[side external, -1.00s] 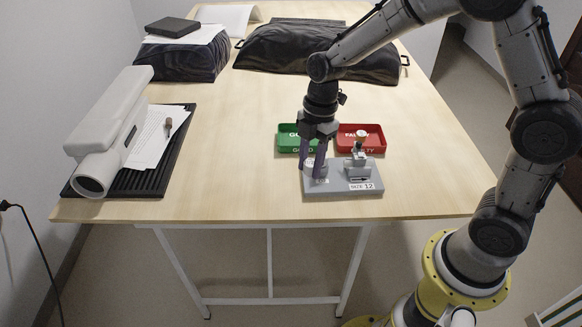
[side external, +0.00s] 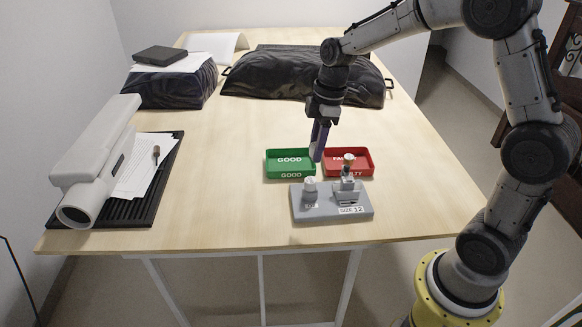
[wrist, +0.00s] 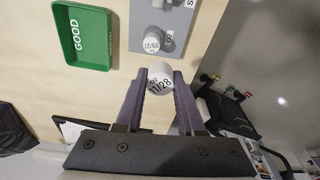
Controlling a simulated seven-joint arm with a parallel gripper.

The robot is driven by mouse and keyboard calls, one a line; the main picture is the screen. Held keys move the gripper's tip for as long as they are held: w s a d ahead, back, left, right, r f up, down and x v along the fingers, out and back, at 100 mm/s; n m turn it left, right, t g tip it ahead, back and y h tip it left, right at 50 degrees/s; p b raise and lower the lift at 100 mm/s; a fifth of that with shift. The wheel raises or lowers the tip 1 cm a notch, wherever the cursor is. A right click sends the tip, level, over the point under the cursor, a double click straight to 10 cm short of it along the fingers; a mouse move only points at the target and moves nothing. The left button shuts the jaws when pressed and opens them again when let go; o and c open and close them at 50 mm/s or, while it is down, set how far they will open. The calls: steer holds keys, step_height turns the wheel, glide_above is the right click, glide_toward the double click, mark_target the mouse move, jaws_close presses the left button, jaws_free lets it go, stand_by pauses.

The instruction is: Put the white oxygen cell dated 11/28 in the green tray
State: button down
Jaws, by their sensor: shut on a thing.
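My gripper (side external: 318,150) is shut on the white oxygen cell dated 11/28. The cell (wrist: 160,79) shows between the fingertips in the wrist view, its date facing the camera. In the side view the fingers point down above the table, near the gap between the two trays, and mostly hide the cell. The green tray (side external: 291,174), marked GOOD, lies left of the gripper and looks empty. It also shows at the upper left of the wrist view (wrist: 109,45). A second white cell (side external: 310,187), dated 09/27 in the wrist view (wrist: 153,43), stands on the grey block.
The red tray (side external: 365,172), marked FAULTY, sits right of the green one. A white machine (side external: 95,165) and black bags (side external: 300,80) are farther off.

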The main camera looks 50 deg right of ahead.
steer(key=w+d+f+m, duration=0.1)
steer(key=w+d, duration=0.1)
steer(key=d, duration=0.3)
glide_toward(288, 169)
steer(key=shift+a, duration=0.35)
steer(key=shift+w+f, duration=0.3)
steer(key=shift+f, duration=1.55)
steer(key=shift+f, duration=0.6)
steer(key=c, duration=0.5)
jaws_free()
